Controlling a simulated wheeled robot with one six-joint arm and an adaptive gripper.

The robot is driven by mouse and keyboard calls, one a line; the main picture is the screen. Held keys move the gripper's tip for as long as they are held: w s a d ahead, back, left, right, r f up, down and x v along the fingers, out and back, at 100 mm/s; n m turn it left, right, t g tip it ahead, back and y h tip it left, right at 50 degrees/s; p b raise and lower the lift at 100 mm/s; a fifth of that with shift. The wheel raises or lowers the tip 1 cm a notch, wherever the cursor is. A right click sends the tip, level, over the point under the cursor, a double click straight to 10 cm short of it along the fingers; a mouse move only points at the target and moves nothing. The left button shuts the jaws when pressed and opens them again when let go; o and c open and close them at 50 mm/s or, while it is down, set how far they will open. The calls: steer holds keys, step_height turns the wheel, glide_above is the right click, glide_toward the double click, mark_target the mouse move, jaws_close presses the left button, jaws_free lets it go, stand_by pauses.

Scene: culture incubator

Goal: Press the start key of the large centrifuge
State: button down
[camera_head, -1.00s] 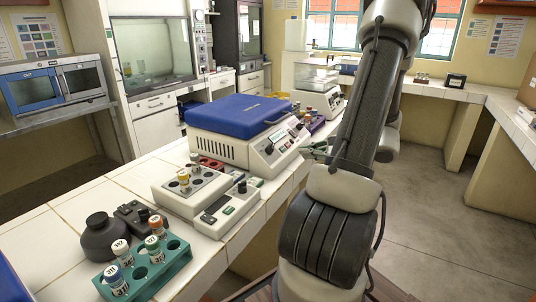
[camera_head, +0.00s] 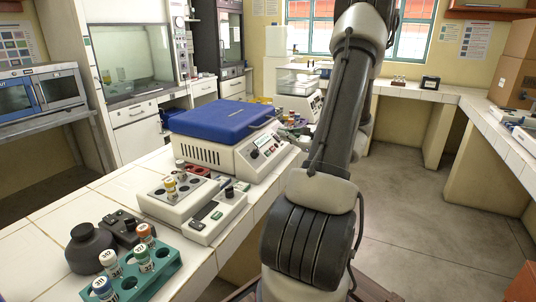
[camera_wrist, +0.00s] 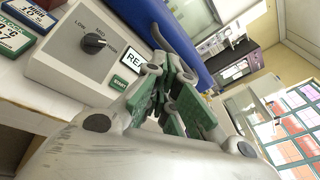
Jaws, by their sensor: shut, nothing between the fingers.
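The large centrifuge (camera_head: 213,157) is a white box with a blue lid on the tiled bench. My gripper (camera_wrist: 172,97) is shut and empty, just right of the START key in the wrist view. I cannot tell whether it touches the panel. In the head view the gripper is largely hidden near the panel's right end, behind my arm.
A small block with vials (camera_head: 163,205) and a small keyed device (camera_head: 207,222) stand before the centrifuge. A teal tube rack (camera_head: 127,287) and a dark round bottle (camera_head: 88,248) are at the near left. Open floor lies right of the bench.

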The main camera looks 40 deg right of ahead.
mark_target(268, 153)
steer(key=w+a+f, duration=0.1)
steer(key=w+f, duration=0.3)
steer(key=f, duration=0.1)
steer(key=shift+w+a+f, duration=0.15)
steer(key=shift+a+f, duration=0.1)
steer(key=shift+a, duration=0.1)
steer(key=shift+w+a+f, duration=0.1)
stand_by(1.2)
steer(key=shift+w+f, duration=0.15)
steer(key=shift+f, duration=0.05)
